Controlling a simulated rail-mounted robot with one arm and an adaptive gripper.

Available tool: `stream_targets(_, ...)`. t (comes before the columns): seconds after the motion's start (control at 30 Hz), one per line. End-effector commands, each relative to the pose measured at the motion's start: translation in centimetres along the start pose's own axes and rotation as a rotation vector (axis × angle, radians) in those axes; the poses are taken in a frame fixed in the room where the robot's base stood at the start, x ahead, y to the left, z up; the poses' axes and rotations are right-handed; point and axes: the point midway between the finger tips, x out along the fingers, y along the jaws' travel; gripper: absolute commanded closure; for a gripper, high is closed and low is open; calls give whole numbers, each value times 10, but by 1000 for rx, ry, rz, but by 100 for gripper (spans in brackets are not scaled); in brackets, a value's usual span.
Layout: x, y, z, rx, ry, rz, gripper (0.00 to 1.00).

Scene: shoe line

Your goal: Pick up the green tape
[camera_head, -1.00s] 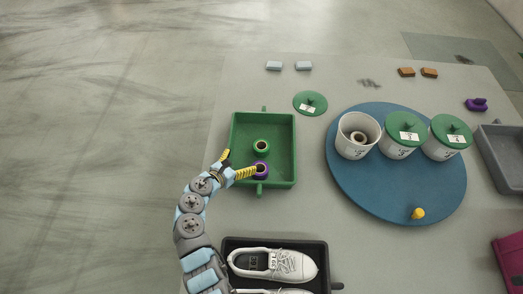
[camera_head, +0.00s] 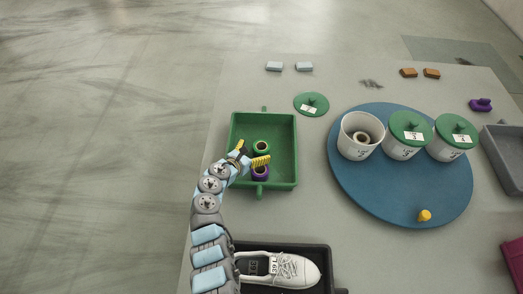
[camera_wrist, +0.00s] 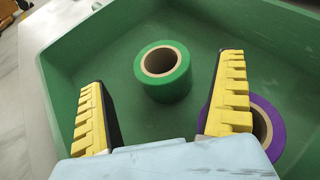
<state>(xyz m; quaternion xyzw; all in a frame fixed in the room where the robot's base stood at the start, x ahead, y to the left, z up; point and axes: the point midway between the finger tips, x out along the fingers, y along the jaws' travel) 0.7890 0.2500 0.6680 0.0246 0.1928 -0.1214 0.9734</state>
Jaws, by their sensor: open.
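The green tape (camera_head: 261,147) is a small roll lying in the green tray (camera_head: 279,183), with its hole facing up. In the wrist view the green tape (camera_wrist: 163,71) lies ahead of my fingers, in the gap between their lines. A purple tape (camera_head: 260,173) lies nearer in the same tray; in the wrist view the purple tape (camera_wrist: 268,128) is partly hidden behind the right finger. My gripper (camera_head: 251,153) is over the tray's left part, beside the two tapes. In the wrist view my gripper (camera_wrist: 163,98) is open with nothing between its yellow-tipped fingers.
The tray walls surround both tapes. A green lid (camera_head: 311,105) lies behind.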

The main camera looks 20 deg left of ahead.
Motion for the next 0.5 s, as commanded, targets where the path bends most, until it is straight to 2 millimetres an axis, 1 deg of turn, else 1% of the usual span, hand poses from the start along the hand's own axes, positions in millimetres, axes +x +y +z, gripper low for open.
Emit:
stream_targets(0.1, 15, -3, -4, -3, 3, -6, 0)
stream_targets(0.3, 35, -1, -3, 0, 2, -4, 0)
stream_targets(0.4, 40, -1, -3, -2, 3, -2, 0)
stream_targets(0.5, 41, -1, -2, -1, 2, -2, 0)
